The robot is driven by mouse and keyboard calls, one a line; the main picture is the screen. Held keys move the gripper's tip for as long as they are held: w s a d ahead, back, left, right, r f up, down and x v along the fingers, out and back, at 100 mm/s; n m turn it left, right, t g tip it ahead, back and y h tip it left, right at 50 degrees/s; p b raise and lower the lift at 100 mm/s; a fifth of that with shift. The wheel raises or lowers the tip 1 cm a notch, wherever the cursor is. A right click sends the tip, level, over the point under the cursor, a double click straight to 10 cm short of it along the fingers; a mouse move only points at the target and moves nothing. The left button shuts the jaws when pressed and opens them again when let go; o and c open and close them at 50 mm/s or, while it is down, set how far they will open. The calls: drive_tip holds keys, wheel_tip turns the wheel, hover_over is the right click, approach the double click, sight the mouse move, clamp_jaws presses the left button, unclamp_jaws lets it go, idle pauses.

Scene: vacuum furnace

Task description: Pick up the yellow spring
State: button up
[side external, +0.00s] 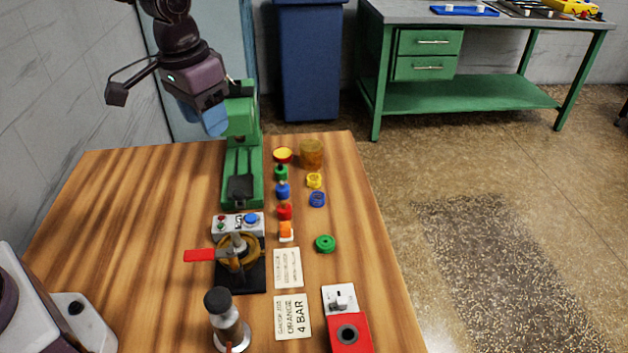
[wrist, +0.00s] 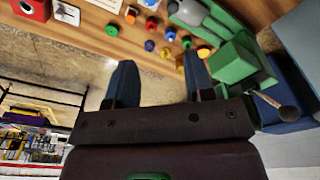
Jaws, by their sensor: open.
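The yellow spring appears to be the small yellow ring-shaped piece (side external: 314,180) on the wooden table, between an amber jar and a blue ring. In the wrist view, a small yellow piece (wrist: 165,53) shows between the finger tips, some way beyond them. My gripper (side external: 212,125) is in the air at upper left, in front of the green press, well above and left of the yellow piece. In the wrist view, my gripper (wrist: 159,60) has its two blue fingers spread apart with nothing held between them.
A green press (side external: 255,165) stands left of the small parts. The amber jar (side external: 312,153) is behind the yellow piece and the blue ring (side external: 317,199) in front. A column of small coloured parts (side external: 282,190) stands to its left. The table's right edge is near.

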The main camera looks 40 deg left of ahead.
drive_tip(key=w+d+f+m, duration=0.1)
drive_tip(key=w+d+f, duration=0.1)
drive_tip(key=w+f, duration=1.2)
drive_tip(key=t, duration=0.2)
approach(313, 175)
drive_tip(key=f, duration=0.3)
drive_tip(key=shift+w+d, duration=0.15)
drive_tip(key=shift+d, duration=0.15)
drive_tip(key=shift+x, duration=2.9)
drive_tip(key=shift+d, duration=0.2)
drive_tip(key=c, duration=0.7)
